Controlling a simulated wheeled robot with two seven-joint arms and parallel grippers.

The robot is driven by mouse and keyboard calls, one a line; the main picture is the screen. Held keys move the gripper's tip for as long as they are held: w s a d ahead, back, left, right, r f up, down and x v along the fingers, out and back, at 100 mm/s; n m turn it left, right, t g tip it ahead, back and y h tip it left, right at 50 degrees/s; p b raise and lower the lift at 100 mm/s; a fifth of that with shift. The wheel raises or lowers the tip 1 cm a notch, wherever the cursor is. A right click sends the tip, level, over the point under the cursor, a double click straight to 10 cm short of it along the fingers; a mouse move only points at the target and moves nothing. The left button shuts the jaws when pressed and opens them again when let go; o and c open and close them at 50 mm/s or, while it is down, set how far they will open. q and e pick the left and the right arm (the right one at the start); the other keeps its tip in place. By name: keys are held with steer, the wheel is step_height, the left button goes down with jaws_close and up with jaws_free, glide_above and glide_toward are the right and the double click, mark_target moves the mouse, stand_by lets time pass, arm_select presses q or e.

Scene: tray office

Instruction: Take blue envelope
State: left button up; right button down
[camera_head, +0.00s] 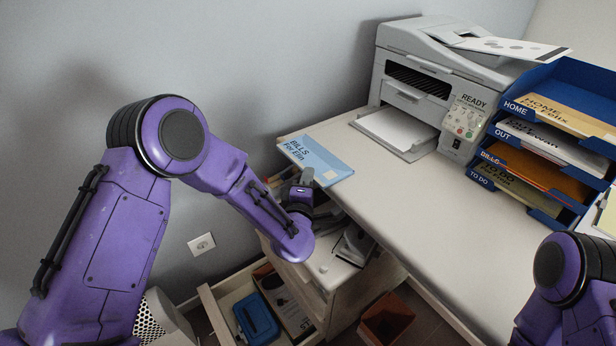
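A light blue envelope (326,166) marked "BILLS For Elin" is at the far left corner of the desk, face up, with its left part at or past the desk edge. My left gripper (306,178) is right at the near edge of the envelope, pointing up toward it. The fingers are small and dark and partly hidden by my own wrist, so I cannot tell whether they are open or closed on the envelope. My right arm shows at the lower right, but its gripper is out of the picture.
A grey printer (433,80) stands at the back of the desk (420,225). A blue letter tray stack (491,180) with several envelopes stands to the right. Below the desk are an open drawer (222,300) and a brown bin (386,318). The desk's middle is clear.

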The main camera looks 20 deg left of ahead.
arm_select(q)
jaws_close()
steer(key=s+d+r+p, duration=0.1)
steer(key=s+r+p, duration=0.5)
steer(key=s, duration=0.8)
steer(key=shift+d+r, duration=0.35)
steer(key=shift+r, duration=0.4)
steer(key=shift+w, duration=0.1)
